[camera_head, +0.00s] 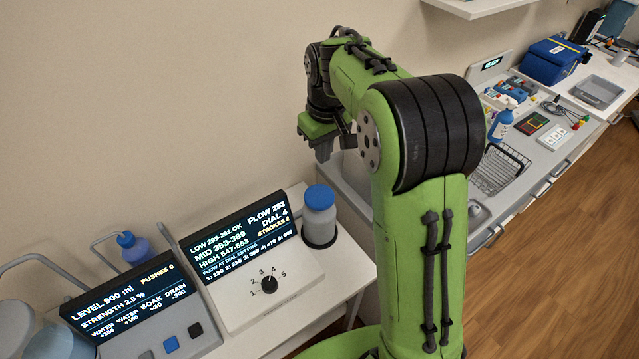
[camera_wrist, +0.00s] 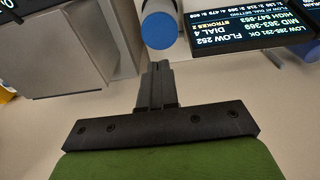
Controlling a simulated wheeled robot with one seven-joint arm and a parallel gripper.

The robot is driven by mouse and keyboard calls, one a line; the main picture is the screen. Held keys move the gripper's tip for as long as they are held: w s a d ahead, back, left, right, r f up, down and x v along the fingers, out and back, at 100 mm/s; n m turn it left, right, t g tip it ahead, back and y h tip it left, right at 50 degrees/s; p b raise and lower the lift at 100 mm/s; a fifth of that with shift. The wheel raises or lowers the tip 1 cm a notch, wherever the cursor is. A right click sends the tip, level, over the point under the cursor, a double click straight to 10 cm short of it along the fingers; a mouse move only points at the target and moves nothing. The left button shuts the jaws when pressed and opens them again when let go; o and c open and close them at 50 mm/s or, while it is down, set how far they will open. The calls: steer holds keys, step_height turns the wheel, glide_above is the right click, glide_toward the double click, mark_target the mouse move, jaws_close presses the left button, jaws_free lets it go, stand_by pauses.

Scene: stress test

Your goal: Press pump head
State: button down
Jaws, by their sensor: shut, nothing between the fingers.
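A grey-white bottle with a blue cap (camera_head: 319,196) stands upright in a dark round holder beside the flow display, in the head view. It also shows in the wrist view as a cylinder with a blue rim (camera_wrist: 159,43). My gripper (camera_head: 323,155) is raised above and a little behind this bottle, apart from it, with its fingers shut and empty. The shut fingers (camera_wrist: 157,68) also show in the wrist view, just below the bottle in the picture.
The flow display (camera_head: 240,235) reads FLOW 252, DIAL 4, STROKES 2; its dial (camera_head: 269,284) is in front. The level display (camera_head: 130,292) reads 900 ml, PUSHES 0. The wall is close behind. A counter on the right holds a wire basket (camera_head: 500,168) and a blue spray bottle (camera_head: 501,125).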

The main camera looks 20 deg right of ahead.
mark_target(321, 198)
steer(key=f, duration=0.4)
steer(key=w+f+b, duration=0.1)
steer(key=f, duration=0.9)
steer(key=shift+w, duration=0.25)
step_height(321, 198, down, 4)
steer(key=b, duration=0.3)
steer(key=shift+s+r, duration=0.1)
steer(key=shift+s, duration=0.15)
step_height(321, 198, up, 14)
steer(key=p, duration=0.4)
steer(key=shift+s+r, duration=0.2)
steer(key=shift+s, duration=0.25)
